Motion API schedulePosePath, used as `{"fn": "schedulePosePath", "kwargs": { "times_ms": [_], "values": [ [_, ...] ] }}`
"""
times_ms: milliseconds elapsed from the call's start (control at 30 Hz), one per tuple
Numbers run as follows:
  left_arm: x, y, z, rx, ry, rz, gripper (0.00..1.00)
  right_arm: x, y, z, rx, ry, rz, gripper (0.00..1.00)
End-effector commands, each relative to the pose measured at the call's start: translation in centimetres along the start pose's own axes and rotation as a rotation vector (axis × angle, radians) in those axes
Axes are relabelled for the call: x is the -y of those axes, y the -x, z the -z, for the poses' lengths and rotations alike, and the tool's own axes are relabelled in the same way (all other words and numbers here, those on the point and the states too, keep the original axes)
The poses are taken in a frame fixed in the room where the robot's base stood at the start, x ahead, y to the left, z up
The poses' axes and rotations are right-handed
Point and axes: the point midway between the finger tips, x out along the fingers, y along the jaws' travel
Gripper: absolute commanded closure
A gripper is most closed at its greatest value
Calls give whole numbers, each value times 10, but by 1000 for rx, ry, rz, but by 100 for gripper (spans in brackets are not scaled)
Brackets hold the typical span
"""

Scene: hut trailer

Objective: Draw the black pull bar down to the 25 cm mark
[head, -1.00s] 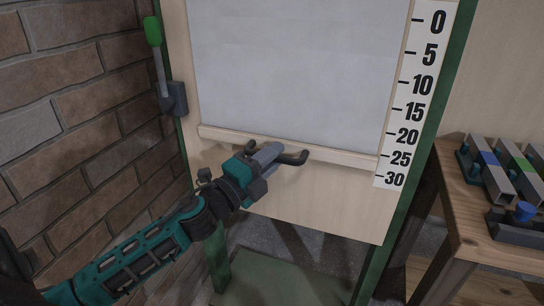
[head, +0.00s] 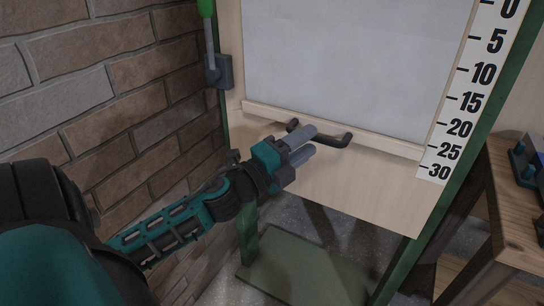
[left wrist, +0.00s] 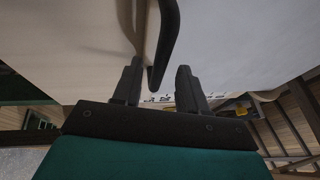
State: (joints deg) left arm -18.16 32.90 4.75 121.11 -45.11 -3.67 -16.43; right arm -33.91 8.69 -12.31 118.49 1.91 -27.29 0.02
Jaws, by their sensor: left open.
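The black pull bar (head: 338,141) is a bent handle on the pale rail (head: 385,146) along the bottom of the white sheet (head: 345,60). The rail's right end is about level with the 25 mark on the number scale (head: 459,110). My left gripper (head: 311,142) is open, its two grey fingers in front of the bar and covering part of it. In the left wrist view the bar (left wrist: 166,45) shows between and beyond the open fingers (left wrist: 158,87), with no grip on it. My right gripper is not in view.
A brick wall (head: 110,80) stands close on the left. A green-handled lever (head: 211,55) is at the board's left edge. A wooden table (head: 500,190) stands at the right. The lower board (head: 350,190) is bare.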

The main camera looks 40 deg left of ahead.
Motion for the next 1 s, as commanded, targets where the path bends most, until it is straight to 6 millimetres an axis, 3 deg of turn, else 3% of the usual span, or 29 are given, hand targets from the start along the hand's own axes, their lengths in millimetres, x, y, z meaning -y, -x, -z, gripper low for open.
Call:
{"fn": "schedulePosePath", "kwargs": {
  "times_ms": [300, 500, 700, 1000],
  "values": [
    [-2, 58, 0, 4, 4, -4, 58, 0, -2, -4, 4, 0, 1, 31],
    [-1, 85, 0, 3, 2, -2, 58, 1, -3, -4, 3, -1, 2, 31],
    [0, 98, 0, 0, 1, -1, 58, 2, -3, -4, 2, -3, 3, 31],
    [0, 99, 0, 0, 1, 0, 58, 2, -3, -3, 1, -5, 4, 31]
  ]
}}
